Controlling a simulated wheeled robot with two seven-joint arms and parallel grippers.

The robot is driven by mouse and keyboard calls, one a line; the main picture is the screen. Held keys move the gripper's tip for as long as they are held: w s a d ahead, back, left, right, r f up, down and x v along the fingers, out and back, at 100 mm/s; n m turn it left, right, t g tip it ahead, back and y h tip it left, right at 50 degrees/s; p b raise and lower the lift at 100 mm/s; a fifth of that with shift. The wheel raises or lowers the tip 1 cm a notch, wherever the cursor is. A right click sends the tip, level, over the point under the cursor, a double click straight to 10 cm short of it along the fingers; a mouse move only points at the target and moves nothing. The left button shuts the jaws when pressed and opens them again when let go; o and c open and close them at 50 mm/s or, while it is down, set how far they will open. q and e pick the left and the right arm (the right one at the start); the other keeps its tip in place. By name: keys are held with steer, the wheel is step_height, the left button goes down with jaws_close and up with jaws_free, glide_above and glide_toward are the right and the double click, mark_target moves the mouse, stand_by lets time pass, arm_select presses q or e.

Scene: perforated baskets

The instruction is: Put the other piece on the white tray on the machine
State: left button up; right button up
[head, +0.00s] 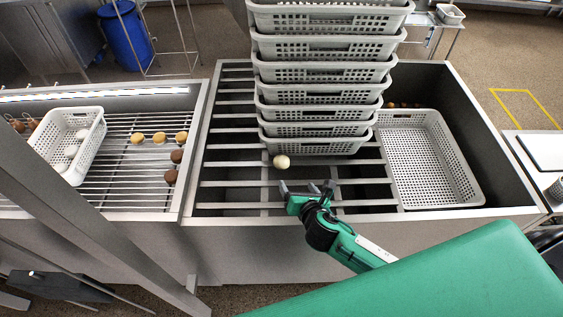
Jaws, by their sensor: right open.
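A round cream-white piece (282,161) sits on the metal bars of the middle machine section, just in front of the stacked baskets. My right gripper (307,188) is open and empty, a little nearer than the piece and slightly to its right, apart from it in the picture. A white perforated tray (93,150) stands on the left rack with several whitish pieces in it. Another white perforated tray (472,190), empty, lies at the right of the middle section. My left gripper is not in view.
A tall stack of white baskets (320,95) rises behind the cream piece. Several tan and brown round pieces (159,138) lie on the left rack (125,195). A metal wall (200,150) divides the two sections. The bars left of the cream piece are clear.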

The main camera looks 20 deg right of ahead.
mark_target(284, 165)
steer(key=shift+w+a+f+n, duration=0.1)
steer(key=shift+w+a+n, duration=0.05)
steer(key=shift+w+n, duration=0.55)
steer(key=p+x, duration=0.1)
steer(key=x, duration=0.7)
steer(key=shift+a, duration=0.1)
steer(key=shift+w+f+p, duration=0.15)
steer(key=shift+w+p, duration=0.25)
steer(key=shift+w, duration=0.05)
steer(key=shift+p+x, duration=0.3)
steer(key=shift+x, duration=1.8)
steer(key=shift+f, duration=0.1)
steer(key=c, duration=1)
steer(key=shift+c, duration=0.5)
